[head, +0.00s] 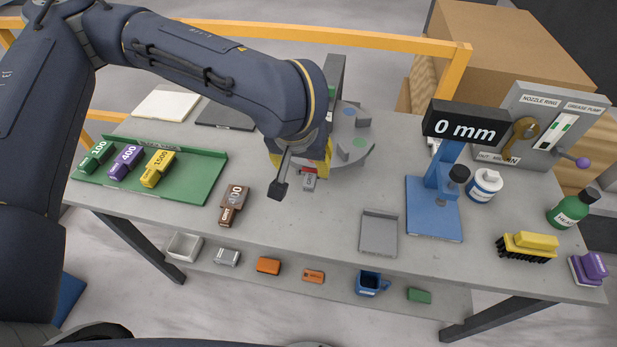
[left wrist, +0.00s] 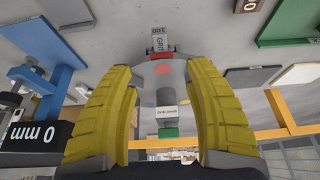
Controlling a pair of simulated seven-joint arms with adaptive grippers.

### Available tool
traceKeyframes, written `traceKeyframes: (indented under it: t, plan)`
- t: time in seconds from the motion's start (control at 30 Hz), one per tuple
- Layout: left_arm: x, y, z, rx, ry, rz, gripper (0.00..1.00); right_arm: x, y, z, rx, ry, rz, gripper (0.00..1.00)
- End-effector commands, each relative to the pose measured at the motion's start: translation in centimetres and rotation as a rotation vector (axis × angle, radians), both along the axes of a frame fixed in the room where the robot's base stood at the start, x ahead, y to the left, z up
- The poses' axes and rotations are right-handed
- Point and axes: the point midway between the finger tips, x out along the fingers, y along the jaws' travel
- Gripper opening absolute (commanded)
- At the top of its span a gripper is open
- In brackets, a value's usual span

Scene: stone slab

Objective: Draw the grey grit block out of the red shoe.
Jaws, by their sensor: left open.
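The grey grit block (left wrist: 159,39) sticks out of the red shoe (left wrist: 161,56) at the edge of the grey round disc (left wrist: 178,78). In the head view the grey grit block (head: 309,184) shows just in front of my left gripper (head: 303,163), which hides most of the shoe. In the left wrist view my left gripper (left wrist: 163,100) has its yellow fingers spread wide, with nothing between them touching. The block and shoe lie beyond the fingertips, roughly centred between them. My right gripper is in neither view.
A green tray (head: 195,190) with green, purple and yellow blocks stands left. A brown block (head: 234,203) lies nearer the front edge. An empty grey tray (head: 379,235) and a blue gauge stand (head: 433,215) reading 0 mm are on the right.

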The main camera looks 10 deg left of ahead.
Motion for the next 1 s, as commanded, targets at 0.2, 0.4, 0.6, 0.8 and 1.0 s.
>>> traceKeyframes:
  t: [0.2,0.4,0.6,0.8,1.0]
  plan:
    - [1.1,-0.1,-2.8,-0.002,0.004,0.002,0.53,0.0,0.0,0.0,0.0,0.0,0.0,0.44]
    - [2.1,-0.2,-5.3,-0.002,0.004,0.003,0.53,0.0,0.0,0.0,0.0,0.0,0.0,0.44]
    - [3.2,-0.2,-7.9,-0.001,0.004,0.004,0.53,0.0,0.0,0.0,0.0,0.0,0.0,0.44]
    - [4.2,-0.3,-10.2,-0.002,0.002,0.003,0.53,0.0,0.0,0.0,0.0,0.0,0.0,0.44]
    - [4.9,-0.4,-12.0,-0.003,0.002,0.003,0.53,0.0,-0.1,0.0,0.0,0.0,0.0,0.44]
